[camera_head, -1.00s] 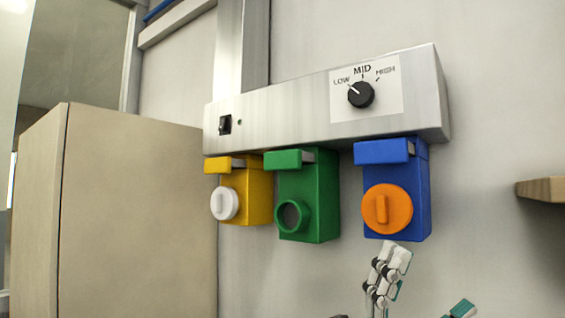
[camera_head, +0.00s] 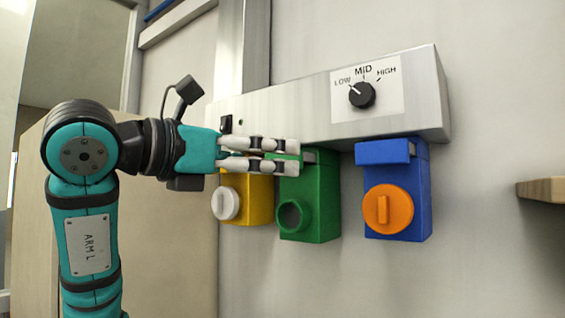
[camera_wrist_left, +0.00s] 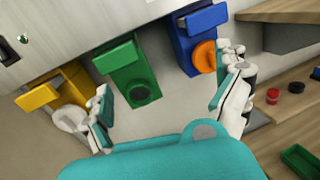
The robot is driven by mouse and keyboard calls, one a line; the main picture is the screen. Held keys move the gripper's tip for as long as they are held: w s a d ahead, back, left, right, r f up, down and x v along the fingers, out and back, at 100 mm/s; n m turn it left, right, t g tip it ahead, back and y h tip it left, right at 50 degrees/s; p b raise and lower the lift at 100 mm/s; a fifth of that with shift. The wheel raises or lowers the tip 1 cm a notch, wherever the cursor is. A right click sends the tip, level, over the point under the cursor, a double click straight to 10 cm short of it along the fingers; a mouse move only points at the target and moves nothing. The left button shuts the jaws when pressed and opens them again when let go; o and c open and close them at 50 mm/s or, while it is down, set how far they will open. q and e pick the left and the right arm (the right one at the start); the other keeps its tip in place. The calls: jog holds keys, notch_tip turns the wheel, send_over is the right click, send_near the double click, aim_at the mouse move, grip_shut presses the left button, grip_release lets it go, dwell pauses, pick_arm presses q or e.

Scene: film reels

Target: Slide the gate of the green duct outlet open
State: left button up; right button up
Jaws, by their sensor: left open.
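The green duct outlet (camera_head: 320,207) hangs under a metal duct, with an open round nozzle (camera_head: 294,216) low on its front. Its green gate handle (camera_head: 285,157) is at the top left, with a short metal strip (camera_head: 309,157) to its right; my fingers partly cover the handle. My left gripper (camera_head: 295,157) reaches in from the left and is open, its fingers in front of the handle; contact is unclear. The left wrist view shows the outlet (camera_wrist_left: 138,78) and handle (camera_wrist_left: 114,56) beyond the spread fingers (camera_wrist_left: 164,84). My right gripper is not in view.
A yellow outlet (camera_head: 260,196) with a white cap (camera_head: 226,203) is left of the green one. A blue outlet (camera_head: 420,200) with an orange cap (camera_head: 387,209) is at right. The duct (camera_head: 290,111) carries a dial (camera_head: 362,95). A wooden shelf edge (camera_head: 542,190) stands far right.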

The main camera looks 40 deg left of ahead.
pick_arm(q)
jog(key=s+a+r+n+y, duration=0.1)
jog(key=s+a+n+y, duration=0.2)
jog(key=s+a, duration=0.15)
jog(key=p, duration=0.4)
send_near(302, 163)
jog(key=w+a, duration=0.1)
jog(key=w, duration=0.2)
jog(key=w+a, duration=0.2)
jog(key=w, duration=0.1)
jog(key=w+a, duration=0.2)
jog(key=w, duration=0.1)
jog(key=shift+w+r, duration=0.25)
jog(key=c, duration=1.6)
jog(key=s, duration=0.6)
jog(key=shift+s+d+b, duration=0.2)
jog(key=shift+d+b, duration=0.15)
jog(key=shift+w+f, duration=0.1)
jog(key=shift+w, duration=0.1)
